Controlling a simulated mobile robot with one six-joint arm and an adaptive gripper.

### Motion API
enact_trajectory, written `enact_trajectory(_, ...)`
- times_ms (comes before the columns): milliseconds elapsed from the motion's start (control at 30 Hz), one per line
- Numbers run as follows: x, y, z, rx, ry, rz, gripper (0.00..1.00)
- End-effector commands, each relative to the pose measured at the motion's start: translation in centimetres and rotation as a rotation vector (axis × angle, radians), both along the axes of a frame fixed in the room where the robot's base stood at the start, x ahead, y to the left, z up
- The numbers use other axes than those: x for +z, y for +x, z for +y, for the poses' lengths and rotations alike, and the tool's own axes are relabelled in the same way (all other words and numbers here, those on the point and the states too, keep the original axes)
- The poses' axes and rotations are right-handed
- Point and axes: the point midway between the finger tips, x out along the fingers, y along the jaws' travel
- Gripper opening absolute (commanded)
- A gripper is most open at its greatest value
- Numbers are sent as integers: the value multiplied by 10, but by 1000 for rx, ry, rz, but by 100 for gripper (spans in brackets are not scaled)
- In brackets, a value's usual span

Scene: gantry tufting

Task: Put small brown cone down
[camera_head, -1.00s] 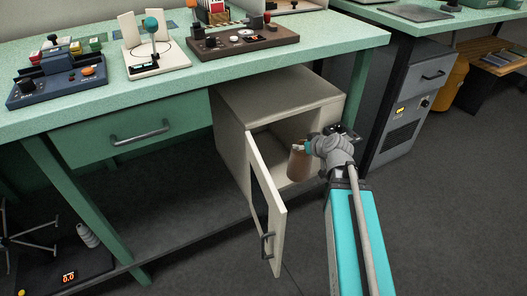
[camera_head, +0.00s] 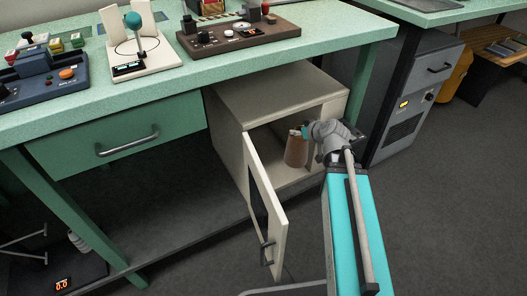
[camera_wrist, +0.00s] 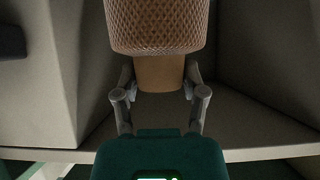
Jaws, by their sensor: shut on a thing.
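The small brown cone (camera_head: 297,150) is held upright at the open front of the white cabinet (camera_head: 285,91) under the green bench. In the wrist view the cone (camera_wrist: 158,25) has a netted brown upper part and a smooth tan lower part. My gripper (camera_head: 305,131) is shut on it; in the wrist view my gripper's fingers (camera_wrist: 160,88) lie on both sides of the tan part. The cabinet floor shows below the cone in the head view. I cannot tell whether the cone touches it.
The cabinet door (camera_head: 266,202) stands open to the left of the cone. The green bench (camera_head: 190,72) overhangs the cabinet and carries several devices. A grey drawer unit (camera_head: 408,105) stands to the right.

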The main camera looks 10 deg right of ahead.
Motion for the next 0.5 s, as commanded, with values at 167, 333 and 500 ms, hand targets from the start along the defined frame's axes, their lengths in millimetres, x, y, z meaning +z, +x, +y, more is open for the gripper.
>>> enact_trajectory(167,-8,14,4,1,0,-1,0)
enact_trajectory(333,-20,39,13,3,0,0,0)
enact_trajectory(500,-34,67,23,3,1,-1,0)
